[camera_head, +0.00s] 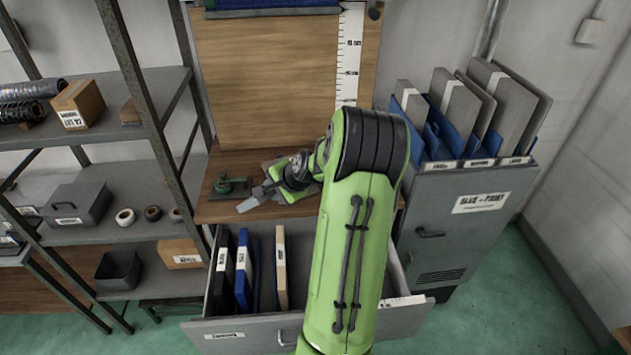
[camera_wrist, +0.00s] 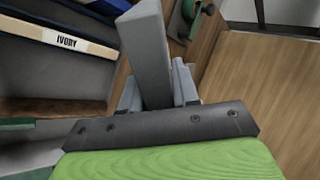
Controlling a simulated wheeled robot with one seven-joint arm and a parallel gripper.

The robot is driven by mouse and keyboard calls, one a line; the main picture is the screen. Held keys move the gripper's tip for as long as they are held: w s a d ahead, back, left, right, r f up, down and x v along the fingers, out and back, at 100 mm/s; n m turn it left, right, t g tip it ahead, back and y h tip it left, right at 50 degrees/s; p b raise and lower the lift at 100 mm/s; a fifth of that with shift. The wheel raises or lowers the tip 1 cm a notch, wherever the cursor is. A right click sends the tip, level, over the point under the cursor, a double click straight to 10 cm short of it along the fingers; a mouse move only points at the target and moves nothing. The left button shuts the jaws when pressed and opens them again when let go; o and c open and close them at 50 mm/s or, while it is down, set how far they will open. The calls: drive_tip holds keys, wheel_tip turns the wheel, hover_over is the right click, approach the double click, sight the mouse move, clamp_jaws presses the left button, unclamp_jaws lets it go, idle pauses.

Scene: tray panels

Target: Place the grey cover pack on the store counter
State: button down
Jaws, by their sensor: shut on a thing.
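The grey cover pack (camera_wrist: 147,55) is a flat grey slab, held between the fingers of my gripper (camera_wrist: 158,95) in the wrist view. In the head view my gripper (camera_head: 281,187) is over the brown wooden store counter (camera_head: 218,211), and the pack (camera_head: 253,202) points to the lower left near its front edge. I cannot tell whether the pack touches the counter. My green arm hides the right part of the counter.
A green tool (camera_head: 231,187) stands on the counter's left part. An open drawer (camera_head: 245,329) below holds upright coloured packs, one labelled IVORY (camera_wrist: 66,40). A grey cabinet (camera_head: 455,215) with grey and blue folders stands right; shelves (camera_head: 95,185) stand left.

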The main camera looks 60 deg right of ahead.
drive_tip(key=w+d+m+h, duration=0.1)
drive_tip(key=d, duration=0.1)
drive_tip(key=w+d+m+h+b, duration=0.1)
drive_tip(key=d+h, duration=0.1)
drive_tip(key=d, duration=0.1)
drive_tip(key=w+d+m+t+h, duration=0.1)
drive_tip(key=d+m, duration=0.1)
drive_tip(key=d, duration=0.1)
drive_tip(key=shift+w+r+h, duration=0.15)
drive_tip(key=shift+r+h, duration=0.15)
drive_tip(key=shift+r, duration=0.05)
drive_tip(key=d+r+m+h+b, duration=0.25)
drive_tip(key=d+m+h, duration=0.2)
drive_tip(key=d, duration=0.55)
drive_tip(key=shift+n+g, duration=0.35)
drive_tip(key=shift+g, duration=0.05)
drive_tip(key=f+b, duration=0.2)
drive_tip(key=f, duration=0.1)
drive_tip(key=f+b, duration=0.2)
drive_tip(key=f, duration=0.1)
drive_tip(key=f+b, duration=0.2)
drive_tip(key=f, duration=0.2)
drive_tip(key=shift+s+a, duration=0.2)
drive_tip(key=shift+a, duration=0.05)
drive_tip(key=shift+r, duration=0.1)
drive_tip(key=c, duration=1)
unclamp_jaws()
drive_tip(key=shift+r, duration=0.1)
